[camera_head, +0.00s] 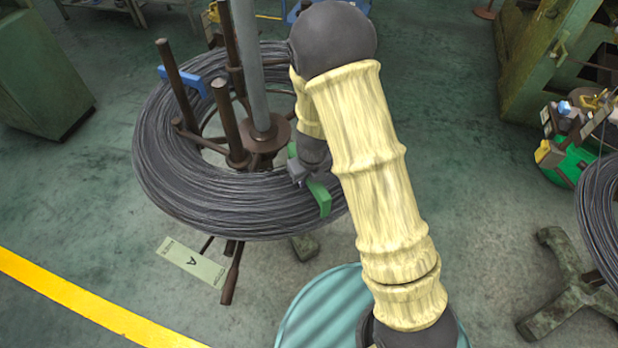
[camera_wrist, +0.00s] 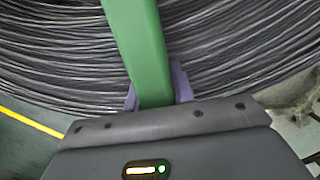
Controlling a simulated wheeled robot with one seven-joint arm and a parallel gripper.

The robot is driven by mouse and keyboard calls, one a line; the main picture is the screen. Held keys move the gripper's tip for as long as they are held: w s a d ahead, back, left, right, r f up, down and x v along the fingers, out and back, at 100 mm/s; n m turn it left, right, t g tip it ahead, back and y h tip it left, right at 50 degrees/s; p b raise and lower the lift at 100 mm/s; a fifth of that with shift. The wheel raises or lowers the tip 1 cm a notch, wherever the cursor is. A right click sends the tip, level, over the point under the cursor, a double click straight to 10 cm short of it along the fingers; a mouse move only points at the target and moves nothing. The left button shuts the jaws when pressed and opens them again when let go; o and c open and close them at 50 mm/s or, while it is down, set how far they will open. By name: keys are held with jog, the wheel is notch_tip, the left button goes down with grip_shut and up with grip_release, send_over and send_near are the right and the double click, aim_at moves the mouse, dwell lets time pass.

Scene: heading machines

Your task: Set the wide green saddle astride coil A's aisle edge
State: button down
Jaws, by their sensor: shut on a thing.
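Coil A (camera_head: 185,190) is a large ring of dark wire lying around a brown post stand. A tag marked A (camera_head: 190,263) is at its front. The green saddle (camera_head: 319,198) is over the coil's right front part, with one end at the outer edge; it also shows as a broad green band across the wires in the wrist view (camera_wrist: 135,40). My gripper (camera_head: 303,177) is shut on the saddle, its purple-grey fingers on either side of it in the wrist view (camera_wrist: 157,90). My forearm hides part of the coil. I cannot tell whether the saddle touches the wires.
A blue saddle-like piece (camera_head: 182,79) sits on the coil's far left part. Brown uprights (camera_head: 228,120) and a grey pole (camera_head: 248,60) rise inside the ring. Another wire coil (camera_head: 600,205) stands at right. A yellow floor line (camera_head: 90,305) runs at lower left.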

jog(key=shift+s+d+f, duration=0.1)
jog(key=shift+s+f, duration=0.2)
jog(key=shift+f, duration=0.3)
jog(key=shift+s+d+f, duration=0.1)
jog(key=shift+s+f, duration=0.15)
jog(key=shift+f, duration=0.3)
jog(key=c, duration=1.3)
grip_release()
jog(key=shift+o, duration=0.3)
jog(key=shift+w+a+r, duration=0.1)
jog(key=shift+r, duration=0.5)
jog(key=shift+o, duration=0.8)
notch_tip(320, 180, up, 18)
jog(key=s+d+p, duration=0.1)
jog(key=p, duration=0.6)
jog(key=shift+s+r+p, duration=0.15)
jog(key=shift+s+p, duration=0.2)
jog(key=shift+s, duration=0.05)
notch_tip(320, 180, up, 7)
jog(key=p, duration=0.8)
